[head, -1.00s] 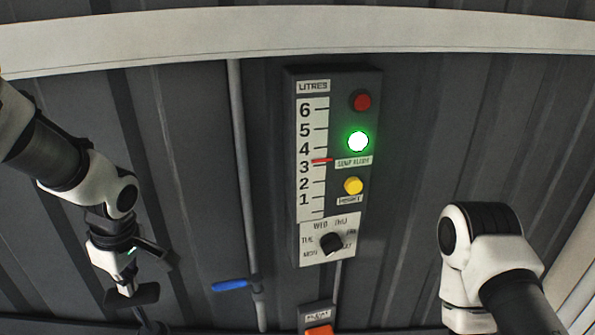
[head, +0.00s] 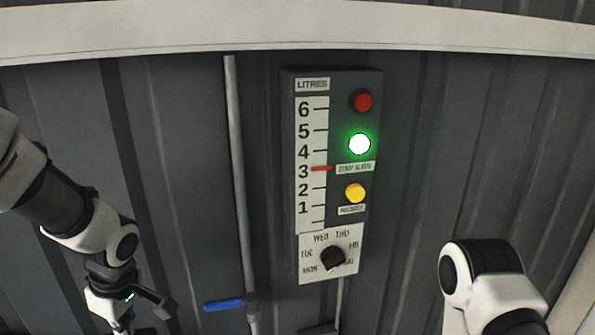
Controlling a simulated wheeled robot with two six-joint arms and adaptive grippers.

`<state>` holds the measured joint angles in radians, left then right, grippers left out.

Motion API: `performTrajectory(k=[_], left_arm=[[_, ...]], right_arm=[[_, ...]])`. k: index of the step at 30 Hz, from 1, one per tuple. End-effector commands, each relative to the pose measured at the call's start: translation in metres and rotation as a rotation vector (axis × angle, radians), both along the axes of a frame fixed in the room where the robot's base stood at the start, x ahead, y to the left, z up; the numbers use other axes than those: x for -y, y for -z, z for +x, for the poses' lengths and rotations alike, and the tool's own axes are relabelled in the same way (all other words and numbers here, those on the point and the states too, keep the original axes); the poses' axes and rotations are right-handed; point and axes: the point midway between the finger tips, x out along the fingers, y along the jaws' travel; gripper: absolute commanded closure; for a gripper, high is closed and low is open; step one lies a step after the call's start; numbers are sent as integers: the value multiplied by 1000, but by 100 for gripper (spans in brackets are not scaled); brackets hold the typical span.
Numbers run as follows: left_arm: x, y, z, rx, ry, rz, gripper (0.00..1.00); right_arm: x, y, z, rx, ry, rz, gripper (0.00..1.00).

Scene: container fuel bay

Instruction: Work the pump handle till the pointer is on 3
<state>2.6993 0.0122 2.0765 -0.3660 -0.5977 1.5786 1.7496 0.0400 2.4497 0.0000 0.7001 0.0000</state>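The gauge panel (head: 290,180) is on the wall at the centre of the head view. Its white LITRES scale (head: 304,222) runs from 1 at the bottom to 6 at the top. The red pointer (head: 321,168) lies level with the 3. The lower end of my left arm, with part of the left gripper (head: 135,310), is at the bottom left, cut off by the frame edge. Its fingertips cannot be judged. My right arm shows at the lower right, but its gripper is out of view.
The panel has a dark red lamp (head: 362,101), a lit green lamp (head: 359,144), a yellow button (head: 355,193) and a black day dial (head: 332,258). A grey pipe (head: 238,170) with a blue lever (head: 224,305) runs down left of the panel.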

Motion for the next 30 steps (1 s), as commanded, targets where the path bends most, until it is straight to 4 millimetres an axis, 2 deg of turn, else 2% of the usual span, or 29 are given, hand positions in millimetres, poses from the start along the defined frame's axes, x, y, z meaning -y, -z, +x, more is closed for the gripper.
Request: performTrajectory(k=[6, 24, 30], left_arm=[[0, -36, 0, 0, 0, -1, 100], [0, -121, 0, 1, 0, 0, 100], [0, -124, 0, 1, 0, 0, 100]], right_arm=[[0, -31, 0, 0, 0, 0, 60], [0, -102, 0, 0, 0, 0, 60], [0, -102, 0, 0, 0, 0, 60]])
